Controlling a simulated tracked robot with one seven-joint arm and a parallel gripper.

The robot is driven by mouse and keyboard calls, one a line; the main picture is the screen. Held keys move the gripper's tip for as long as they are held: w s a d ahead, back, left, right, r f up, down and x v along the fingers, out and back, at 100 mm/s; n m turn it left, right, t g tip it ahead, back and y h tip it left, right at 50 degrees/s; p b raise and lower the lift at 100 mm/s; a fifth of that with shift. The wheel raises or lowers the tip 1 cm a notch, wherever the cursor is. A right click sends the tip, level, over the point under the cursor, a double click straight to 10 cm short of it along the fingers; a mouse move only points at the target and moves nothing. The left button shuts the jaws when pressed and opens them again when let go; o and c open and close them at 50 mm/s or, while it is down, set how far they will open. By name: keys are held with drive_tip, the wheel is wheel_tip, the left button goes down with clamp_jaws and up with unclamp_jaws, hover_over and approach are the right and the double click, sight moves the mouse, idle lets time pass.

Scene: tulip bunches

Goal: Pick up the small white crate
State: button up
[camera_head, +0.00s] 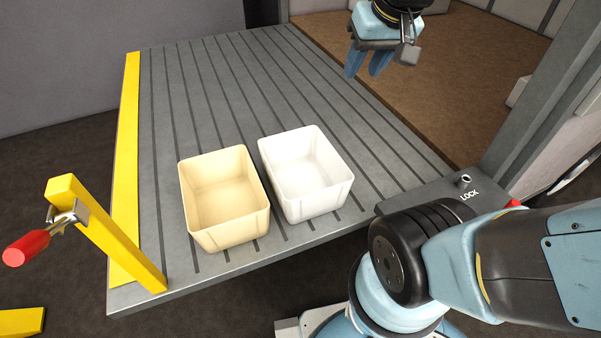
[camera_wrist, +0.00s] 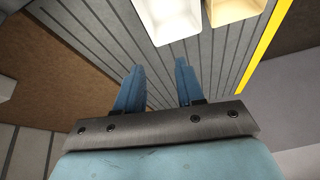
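The small white crate (camera_head: 304,176) stands upright and looks empty on the grey slatted platform (camera_head: 335,105). A cream-yellow crate (camera_head: 224,200) of like size stands just left of it, with a narrow gap between. My gripper (camera_head: 369,64) is above the far right part of the platform, well away from both crates, with its two blue fingers apart and nothing between them. In the wrist view the fingers (camera_wrist: 158,88) are spread, the white crate (camera_wrist: 165,28) is partly cut off at the top, and the cream crate (camera_wrist: 228,10) is right of it.
A yellow strip (camera_head: 126,150) runs along the platform's left edge. A yellow post (camera_head: 105,230) with a red-handled clamp (camera_head: 35,240) stands at the front left corner. A lock plate (camera_head: 445,190) is at the front right. The platform behind the crates is clear.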

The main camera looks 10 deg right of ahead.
drive_tip(key=w+a+f+g, duration=0.2)
drive_tip(key=w+a+f, duration=0.25)
drive_tip(key=w, duration=0.25)
drive_tip(key=n+g, duration=0.2)
drive_tip(key=g, duration=0.1)
hover_over(271, 174)
wheel_tip(271, 174, down, 24)
drive_tip(key=shift+h, duration=0.4)
drive_tip(key=shift+w+d+f, duration=0.1)
drive_tip(key=shift+w+f, duration=0.1)
drive_tip(key=shift+f, duration=3.1)
drive_tip(key=shift+w+f, duration=0.15)
drive_tip(key=shift+f, duration=3.1)
drive_tip(key=shift+c, duration=0.2)
clamp_jaws()
